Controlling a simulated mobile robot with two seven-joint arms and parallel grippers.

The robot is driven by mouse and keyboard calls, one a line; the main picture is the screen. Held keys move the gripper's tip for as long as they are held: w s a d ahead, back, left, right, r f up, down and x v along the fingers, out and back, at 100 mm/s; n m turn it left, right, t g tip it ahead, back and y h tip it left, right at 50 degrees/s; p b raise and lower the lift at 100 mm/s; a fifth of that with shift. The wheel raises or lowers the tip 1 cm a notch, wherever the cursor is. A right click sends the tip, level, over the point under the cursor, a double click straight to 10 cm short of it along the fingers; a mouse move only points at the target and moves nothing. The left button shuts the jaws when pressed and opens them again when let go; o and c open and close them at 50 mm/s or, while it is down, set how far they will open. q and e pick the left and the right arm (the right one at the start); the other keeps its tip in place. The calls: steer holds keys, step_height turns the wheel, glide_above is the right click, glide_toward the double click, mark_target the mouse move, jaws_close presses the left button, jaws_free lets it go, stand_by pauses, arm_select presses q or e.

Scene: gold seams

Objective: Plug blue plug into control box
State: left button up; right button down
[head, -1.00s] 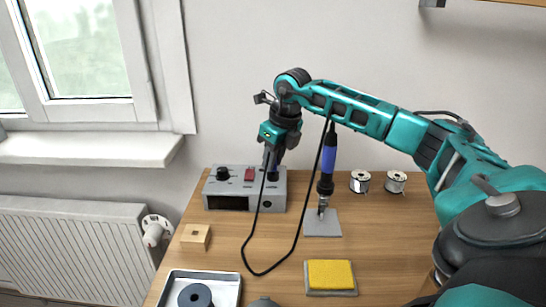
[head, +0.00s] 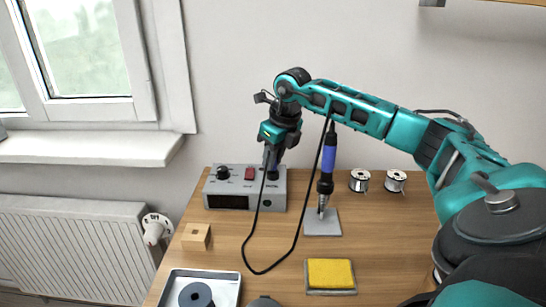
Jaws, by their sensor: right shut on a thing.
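The grey control box (head: 223,190) stands at the back left of the wooden table, with a black knob and a red switch on top and a dark display in front. My right gripper (head: 272,168) points down at the right part of the box top, shut on the plug, a dark piece between the fingers. The plug's blue colour does not show, and I cannot tell whether it sits in the box. A black cable (head: 248,235) loops from there across the table to the blue-handled soldering iron (head: 328,158), upright in its stand. My left gripper is not in view.
The iron's grey stand plate (head: 322,228) is right of the box. Two wire spools (head: 360,181) stand at the back. A yellow sponge (head: 330,273), a small wooden block (head: 196,237) and a white tray (head: 232,288) lie nearer.

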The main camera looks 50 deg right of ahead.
steer(key=shift+f, duration=0.55)
stand_by(0.8)
steer(key=c, duration=1)
jaws_free()
steer(key=shift+o, duration=0.6)
steer(key=o, duration=0.4)
